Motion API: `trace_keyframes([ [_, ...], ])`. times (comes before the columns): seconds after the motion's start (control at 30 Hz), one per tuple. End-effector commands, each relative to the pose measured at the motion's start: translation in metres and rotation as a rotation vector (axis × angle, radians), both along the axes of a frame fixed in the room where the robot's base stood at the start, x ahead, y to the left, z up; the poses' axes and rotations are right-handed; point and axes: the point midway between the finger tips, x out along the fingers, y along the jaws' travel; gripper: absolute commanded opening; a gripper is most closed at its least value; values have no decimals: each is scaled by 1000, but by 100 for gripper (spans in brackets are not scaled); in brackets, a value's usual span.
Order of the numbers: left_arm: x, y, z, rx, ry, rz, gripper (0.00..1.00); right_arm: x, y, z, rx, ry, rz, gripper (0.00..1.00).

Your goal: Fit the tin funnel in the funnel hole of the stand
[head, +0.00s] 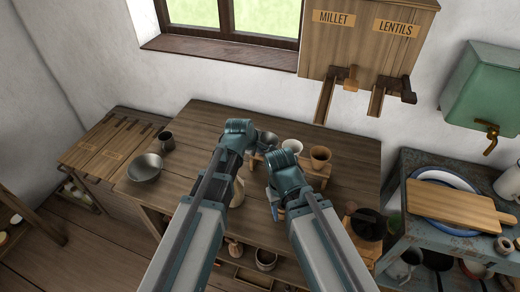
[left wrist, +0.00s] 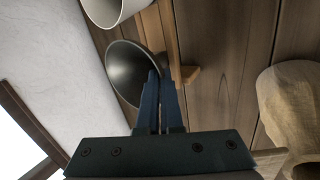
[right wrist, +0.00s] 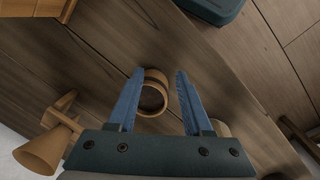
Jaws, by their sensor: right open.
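The tin funnel (head: 268,138) is a grey metal cone at the left end of the stand in the head view. In the left wrist view its wide mouth (left wrist: 128,72) faces the camera. My left gripper (left wrist: 160,82) is shut on its rim. The wooden stand (head: 318,171) holds a white funnel (head: 292,146) and a brown funnel (head: 320,157). Part of the stand (left wrist: 188,75) shows beside the tin funnel. The spout and hole are hidden, so I cannot tell whether it is seated. My right gripper (right wrist: 158,85) is open and empty, in front of the stand.
A grey metal bowl (head: 145,168) and a dark mug (head: 167,140) stand on the table's left. The table (head: 200,118) is clear behind my left gripper.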

Motion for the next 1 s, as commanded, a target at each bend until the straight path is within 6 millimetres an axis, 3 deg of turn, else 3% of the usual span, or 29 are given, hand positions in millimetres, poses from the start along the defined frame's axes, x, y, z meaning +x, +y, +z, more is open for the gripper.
trace_keyframes([
  [0.53, 0, 0, 23, 0, 0, 0, 0, 0, 0, 23, 0, 0, 0, 50],
  [1.0, 0, 0, 23, 0, 0, 0, 0, 0, 0, 23, 0, 0, 0, 50],
])
